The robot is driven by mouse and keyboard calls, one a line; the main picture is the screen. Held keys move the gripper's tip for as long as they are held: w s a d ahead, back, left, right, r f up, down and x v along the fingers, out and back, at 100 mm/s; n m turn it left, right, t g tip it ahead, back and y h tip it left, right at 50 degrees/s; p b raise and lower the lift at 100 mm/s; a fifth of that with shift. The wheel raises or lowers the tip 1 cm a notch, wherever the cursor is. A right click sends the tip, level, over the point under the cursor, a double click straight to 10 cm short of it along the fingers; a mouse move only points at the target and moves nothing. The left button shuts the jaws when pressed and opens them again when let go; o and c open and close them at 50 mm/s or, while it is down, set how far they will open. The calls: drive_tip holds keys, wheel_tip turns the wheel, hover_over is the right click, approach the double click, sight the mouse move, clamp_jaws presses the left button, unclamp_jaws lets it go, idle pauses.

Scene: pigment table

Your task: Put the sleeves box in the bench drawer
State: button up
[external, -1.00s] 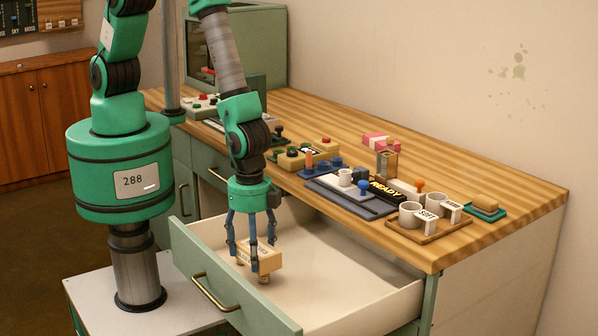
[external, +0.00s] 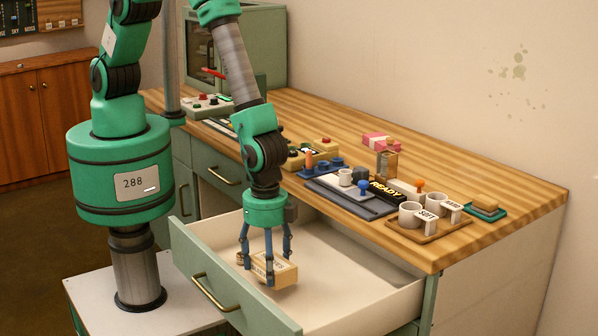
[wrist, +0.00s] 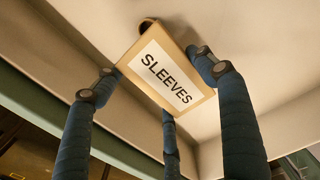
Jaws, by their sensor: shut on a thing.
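The sleeves box (external: 283,273) is tan with a white label. In the wrist view the label on the sleeves box (wrist: 167,76) reads SLEEVES. My gripper (external: 265,270) has blue fingers pointing down and is shut on the box, with fingers on opposite sides of it; it also shows in the wrist view (wrist: 155,85). The bench drawer (external: 345,290) is pulled open, with a green front and a pale inside. The box is within the drawer's opening, low over its floor. I cannot tell whether it touches the floor.
The wooden bench top (external: 520,180) lies behind the drawer. The drawer's right part is bare.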

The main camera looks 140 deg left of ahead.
drive_tip(key=b, duration=0.2)
hover_over(301, 313)
drive_tip(key=shift+w+f, duration=0.1)
drive_tip(key=shift+f, duration=0.35)
drive_tip(key=shift+f, duration=0.1)
drive_tip(key=shift+f+b, duration=0.35)
drive_tip(key=shift+f, duration=1.35)
drive_tip(key=shift+f, duration=0.15)
drive_tip(key=o, duration=1.2)
drive_tip(key=shift+o, duration=0.2)
wheel_tip(301, 313, up, 12)
drive_tip(key=p, duration=0.2)
drive_tip(key=shift+p, duration=0.35)
drive_tip(key=shift+d+r, duration=0.1)
drive_tip(key=shift+r, duration=0.1)
